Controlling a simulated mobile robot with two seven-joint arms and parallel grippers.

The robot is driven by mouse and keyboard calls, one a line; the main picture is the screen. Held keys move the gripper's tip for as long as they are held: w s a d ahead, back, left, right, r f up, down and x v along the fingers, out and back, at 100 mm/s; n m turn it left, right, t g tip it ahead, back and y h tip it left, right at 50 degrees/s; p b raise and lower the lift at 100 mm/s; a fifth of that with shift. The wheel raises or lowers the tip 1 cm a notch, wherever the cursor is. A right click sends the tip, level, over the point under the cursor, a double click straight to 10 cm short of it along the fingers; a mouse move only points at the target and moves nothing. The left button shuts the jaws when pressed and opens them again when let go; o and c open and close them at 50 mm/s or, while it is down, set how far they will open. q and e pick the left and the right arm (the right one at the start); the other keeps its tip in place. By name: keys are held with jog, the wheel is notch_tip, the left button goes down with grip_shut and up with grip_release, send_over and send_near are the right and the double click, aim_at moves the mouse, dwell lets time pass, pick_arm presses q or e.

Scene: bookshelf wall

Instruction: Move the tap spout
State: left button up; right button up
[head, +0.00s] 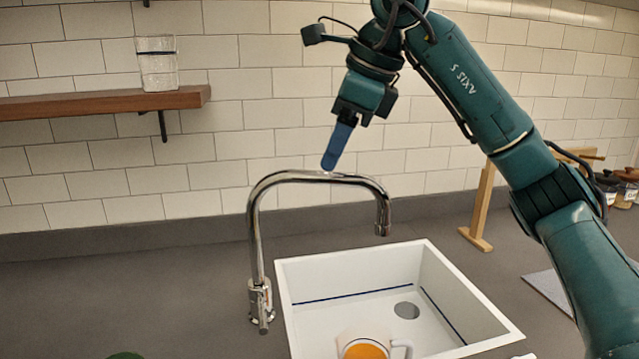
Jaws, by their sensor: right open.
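The chrome tap spout (320,177) arches up from its base beside the left edge of the sink. It bends over to the right, and its outlet hangs over the sink's back edge in the picture. My right gripper (330,164) points down, with its blue fingertips at the top of the arch. It is open with nothing held between the fingers. I cannot tell whether the fingertips touch the spout. The fingers overlap from this angle, so the gap between them is hidden. My left gripper is not in view.
The white sink (340,274) is set in the grey counter (140,290). A white mug (400,346) with orange contents shows at the bottom edge. A wooden stand (483,205) and several jars (625,188) are at right. A wooden shelf (100,104) bears a glass (157,65).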

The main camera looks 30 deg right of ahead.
aim_at(321, 178)
jog(key=x, duration=0.6)
jog(key=shift+w+f, duration=0.2)
jog(key=shift+f, duration=0.05)
grip_shut()
dwell(0.3)
